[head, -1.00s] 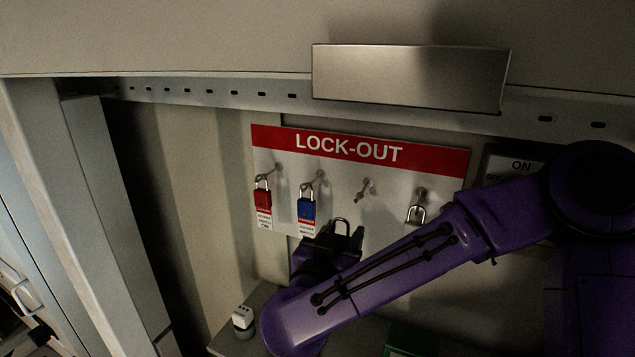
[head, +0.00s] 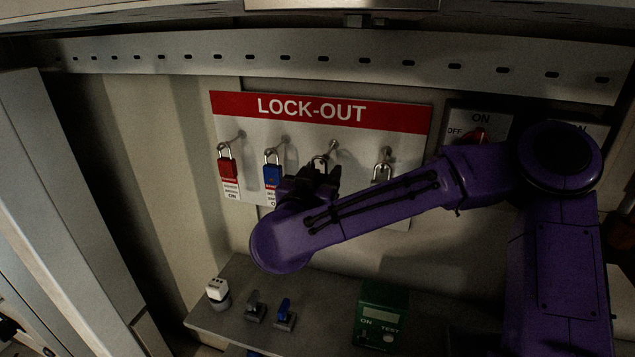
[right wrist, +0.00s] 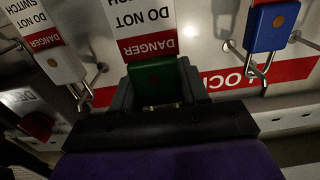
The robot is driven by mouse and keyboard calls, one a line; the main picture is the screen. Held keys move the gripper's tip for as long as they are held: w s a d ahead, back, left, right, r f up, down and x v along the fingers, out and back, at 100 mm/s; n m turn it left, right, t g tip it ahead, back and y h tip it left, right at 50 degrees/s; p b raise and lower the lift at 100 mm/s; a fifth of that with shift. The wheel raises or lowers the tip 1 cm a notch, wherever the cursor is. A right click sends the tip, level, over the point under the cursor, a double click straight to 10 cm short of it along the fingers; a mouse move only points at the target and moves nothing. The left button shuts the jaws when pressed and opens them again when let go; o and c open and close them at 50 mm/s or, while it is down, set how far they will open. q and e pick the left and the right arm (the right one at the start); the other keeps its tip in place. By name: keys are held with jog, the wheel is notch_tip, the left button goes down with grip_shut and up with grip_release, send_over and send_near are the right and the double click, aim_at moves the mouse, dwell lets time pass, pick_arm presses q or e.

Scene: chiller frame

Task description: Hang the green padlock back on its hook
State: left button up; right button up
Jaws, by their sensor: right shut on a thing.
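My right gripper (head: 318,178) is shut on the green padlock (right wrist: 155,85) in front of the lock-out board (head: 230,125). In the head view the gripper hides the padlock's body, and only its shackle (head: 320,160) shows above the fingers. The shackle is just below and left of the third hook (head: 332,148). I cannot tell whether they touch. In the right wrist view, which is upside down, the padlock sits between the fingers beside a danger tag (right wrist: 155,30). My left gripper is not in view.
A red padlock (head: 227,167) and a blue padlock (head: 271,175) hang to the left, and a pale padlock (head: 381,173) hangs to the right. Rotary switches (head: 479,136) are right of the board. A shelf below carries a green tester (head: 381,316) and small switches (head: 284,316).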

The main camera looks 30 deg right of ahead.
jog(key=w+d, duration=0.1)
jog(key=w+d+f, duration=0.1)
jog(key=d, duration=0.1)
jog(key=shift+w+f, duration=0.15)
jog(key=shift+w, duration=0.25)
dwell(0.5)
jog(key=o, duration=1.4)
jog(key=shift+c, duration=0.2)
